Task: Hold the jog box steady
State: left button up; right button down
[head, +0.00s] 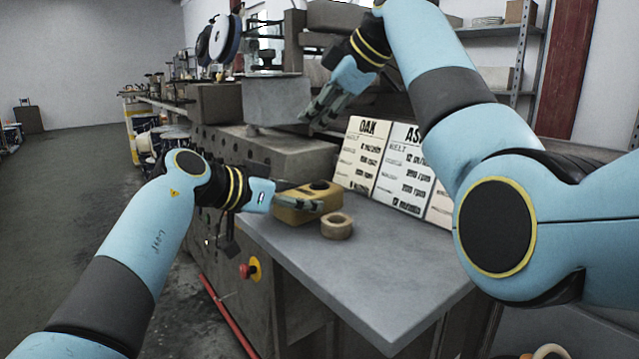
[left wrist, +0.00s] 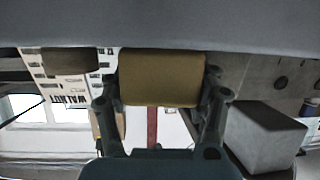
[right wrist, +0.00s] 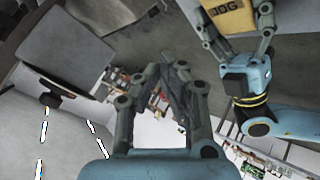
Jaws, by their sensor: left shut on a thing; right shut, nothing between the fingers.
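The yellow jog box (head: 292,207) stands on the grey table (head: 335,262) near its left edge. My left gripper (head: 305,203) is shut on the jog box, its fingers along the sides. In the left wrist view the jog box (left wrist: 160,78) fills the space between the fingers. My right gripper (head: 318,108) is shut and empty, above and behind the jog box, near a grey metal block. It also shows in the right wrist view (right wrist: 172,70).
A tan tape roll (head: 337,226) lies on the table just right of the jog box. Cards lettered "OAK" (head: 366,150) and others stand at the table's back. A red stop button (head: 249,270) is on the machine's front. The table's front right is clear.

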aim_at(317, 184)
jog(key=shift+f, duration=4.25)
jog(key=shift+f, duration=0.35)
jog(key=shift+f, duration=0.45)
jog(key=shift+r, duration=0.85)
jog(key=shift+r, duration=2.5)
